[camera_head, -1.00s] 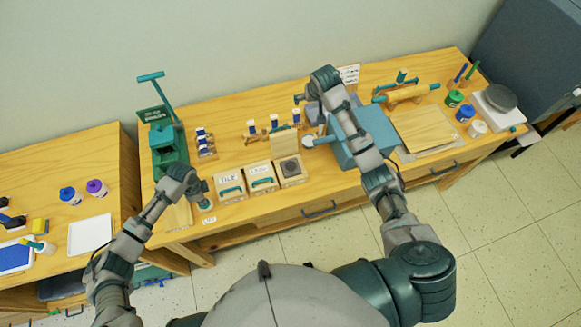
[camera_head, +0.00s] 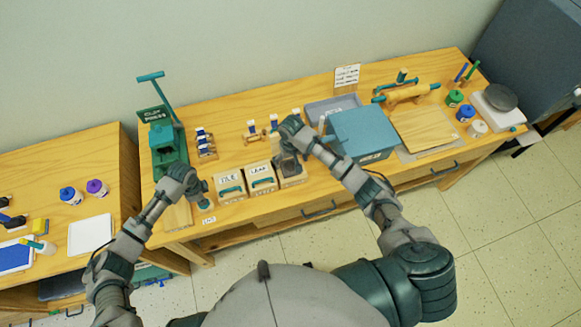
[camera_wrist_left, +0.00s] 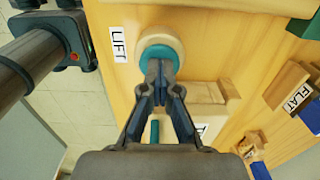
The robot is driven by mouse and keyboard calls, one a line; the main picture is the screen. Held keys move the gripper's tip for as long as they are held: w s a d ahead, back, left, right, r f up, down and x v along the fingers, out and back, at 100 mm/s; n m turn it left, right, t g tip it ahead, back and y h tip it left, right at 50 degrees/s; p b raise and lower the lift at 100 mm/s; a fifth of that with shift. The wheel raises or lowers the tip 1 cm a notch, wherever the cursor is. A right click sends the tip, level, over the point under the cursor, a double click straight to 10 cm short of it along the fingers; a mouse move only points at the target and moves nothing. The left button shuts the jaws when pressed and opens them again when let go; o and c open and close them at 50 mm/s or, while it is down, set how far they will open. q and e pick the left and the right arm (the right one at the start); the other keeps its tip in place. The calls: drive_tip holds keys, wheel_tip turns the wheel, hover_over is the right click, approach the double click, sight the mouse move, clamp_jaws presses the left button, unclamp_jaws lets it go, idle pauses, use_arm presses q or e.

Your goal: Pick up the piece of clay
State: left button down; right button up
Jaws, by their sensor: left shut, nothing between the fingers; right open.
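I cannot clearly make out a separate piece of clay. A grey tray (camera_head: 318,107) stands behind the blue box (camera_head: 372,128), which hides part of it. The third wooden mold (camera_head: 294,181) has a dark recess; my right gripper (camera_head: 286,150) is open above its back edge and partly hides it. My left gripper (camera_head: 203,193) is shut and empty. In the left wrist view its fingertips (camera_wrist_left: 160,70) are over a teal round knob (camera_wrist_left: 160,52) on a pale wooden base, beside a card reading LIFT (camera_wrist_left: 119,44).
Two lidded molds (camera_head: 229,188) stand between my grippers. A green clay press (camera_head: 166,150) stands at the back left. Small blue-topped stamps (camera_head: 251,128) stand behind the molds. To the right are a board (camera_head: 424,128) and a rolling pin (camera_head: 410,92).

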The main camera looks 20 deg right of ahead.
sight(291, 166)
use_arm(q)
drive_tip(key=shift+s+f, duration=0.1)
use_arm(e)
wheel_tip(291, 166, down, 4)
drive_tip(key=shift+w+r, duration=0.15)
drive_tip(key=shift+r, duration=0.1)
use_arm(q)
drive_tip(key=shift+a, duration=0.1)
use_arm(e)
drive_tip(key=c, duration=1.3)
wheel_tip(291, 166, up, 16)
drive_tip(key=shift+r, duration=0.1)
